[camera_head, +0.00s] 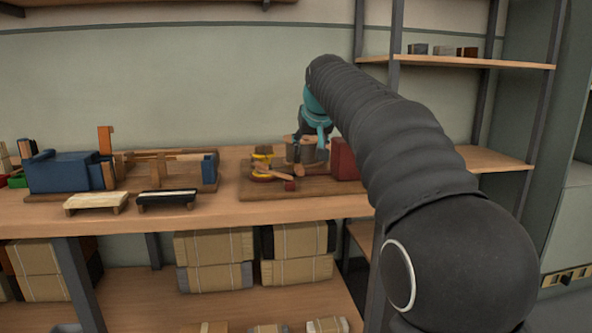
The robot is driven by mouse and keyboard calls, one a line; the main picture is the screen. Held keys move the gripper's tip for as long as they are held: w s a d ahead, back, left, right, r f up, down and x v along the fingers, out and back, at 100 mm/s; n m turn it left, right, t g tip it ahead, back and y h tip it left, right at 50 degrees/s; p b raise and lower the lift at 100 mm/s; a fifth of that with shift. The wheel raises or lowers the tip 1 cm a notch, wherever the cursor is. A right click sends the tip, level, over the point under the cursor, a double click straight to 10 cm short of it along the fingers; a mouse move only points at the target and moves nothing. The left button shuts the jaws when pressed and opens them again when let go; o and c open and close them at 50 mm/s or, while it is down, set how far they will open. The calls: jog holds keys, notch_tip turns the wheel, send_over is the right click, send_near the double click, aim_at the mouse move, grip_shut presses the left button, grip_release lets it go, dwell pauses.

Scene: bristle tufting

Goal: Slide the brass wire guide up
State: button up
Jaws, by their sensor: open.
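My gripper (313,140) is at the end of my dark arm, with teal parts, and hangs over the right-hand wooden board (250,192) on the bench. It is open, and I see nothing held between its fingers. Below and behind it is a grey-brown block-like part (303,153). Just left of it are small yellow, brass-coloured parts (262,156), one above the other. I cannot tell which of these is the wire guide, as they are small and the gripper hides part of the area. A wooden lever-like piece (276,173) lies in front of them.
A dark red block (344,158) stands right of my gripper, close to my arm. A blue machine (62,172) and two brushes, one pale (96,202) and one dark (167,198), are at the left. The bench front (225,215) between is partly clear.

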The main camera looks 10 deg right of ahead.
aim_at(300, 168)
jog(key=x, duration=0.5)
jog(key=w+r+x, duration=0.1)
jog(key=x, duration=0.9)
jog(key=shift+w+r, duration=0.15)
jog(key=shift+r, duration=0.05)
grip_shut()
